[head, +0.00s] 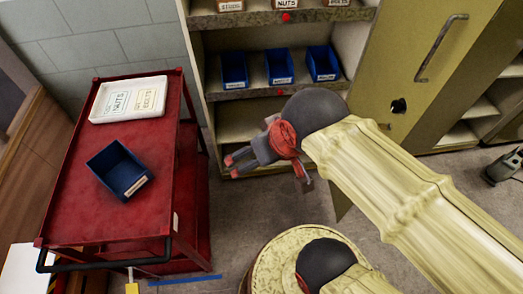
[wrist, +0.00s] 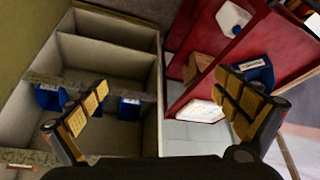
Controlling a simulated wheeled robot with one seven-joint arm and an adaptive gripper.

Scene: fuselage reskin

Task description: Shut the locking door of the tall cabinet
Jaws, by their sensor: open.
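The tall cabinet (head: 195,60) stands open at the back middle, with its shelves exposed; they also show in the wrist view (wrist: 105,65). A tan door (head: 415,90) stands at the right of the shelves, with a long bar handle (head: 440,47) and a round black knob (head: 398,105). Its lower part is hidden behind my arm. My gripper (head: 250,172) is in front of the lower shelves, left of the door and apart from it. Its fingers (wrist: 165,92) are spread and empty in the wrist view. The handle is not identifiable in the wrist view.
A red cart (head: 65,215) at the left carries a white labelled tray (head: 127,99) and a blue bin (head: 120,168). Several blue bins (head: 280,67) stand on the cabinet shelf. More shelves (head: 480,107) show right of the door. Grey floor (head: 220,225) is clear between cart and arm.

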